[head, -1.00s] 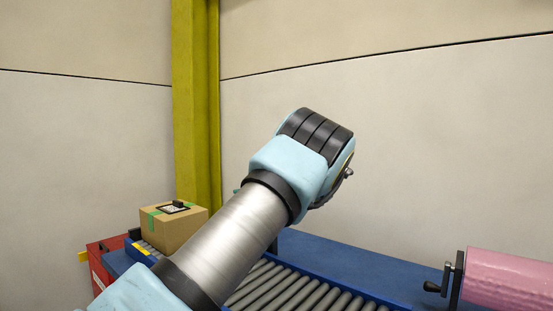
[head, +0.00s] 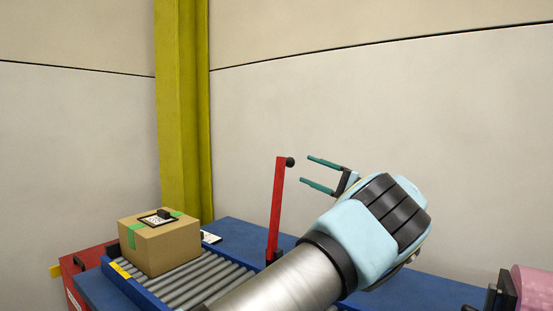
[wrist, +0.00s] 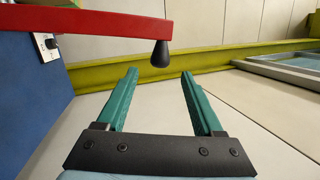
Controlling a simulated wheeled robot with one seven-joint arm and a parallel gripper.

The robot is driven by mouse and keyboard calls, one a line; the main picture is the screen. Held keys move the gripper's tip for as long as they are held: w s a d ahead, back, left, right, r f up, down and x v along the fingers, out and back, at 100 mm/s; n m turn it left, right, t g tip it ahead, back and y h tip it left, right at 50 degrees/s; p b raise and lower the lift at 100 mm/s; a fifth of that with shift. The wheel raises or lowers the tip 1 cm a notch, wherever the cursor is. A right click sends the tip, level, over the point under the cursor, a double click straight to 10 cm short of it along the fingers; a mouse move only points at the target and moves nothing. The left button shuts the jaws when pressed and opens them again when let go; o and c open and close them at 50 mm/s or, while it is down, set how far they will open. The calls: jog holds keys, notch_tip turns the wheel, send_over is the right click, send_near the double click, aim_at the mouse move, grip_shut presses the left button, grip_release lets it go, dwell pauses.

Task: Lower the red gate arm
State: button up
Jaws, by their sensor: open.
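The red gate arm (head: 276,208) stands raised, nearly upright and leaning slightly right, beside the conveyor in the head view. A dark round knob (head: 290,162) sits at its top. My gripper (head: 308,170) is open and empty, with its green fingers pointing left toward the top of the gate arm, just right of the knob and apparently apart from it. In the wrist view, the gate arm (wrist: 90,24) enters from the left, and its black knob (wrist: 160,54) lies beyond the open fingertips (wrist: 160,74), roughly between them in the picture. The gate arm's base is partly hidden.
A cardboard box (head: 160,243) with a label sits on the roller conveyor (head: 195,283) at left. The blue table (head: 420,288) extends right, with a pink roll (head: 530,288) at the far right. A yellow post (head: 183,110) stands behind.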

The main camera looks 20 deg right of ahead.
aim_at(284, 159)
jog(key=p+x, duration=0.3)
jog(key=x, duration=0.6)
jog(key=shift+w+a+r, duration=0.15)
jog(key=shift+a+r, duration=0.05)
jog(key=shift+w+a+p, duration=0.3)
jog(key=shift+w+p, duration=0.05)
grip_shut()
dwell(0.8)
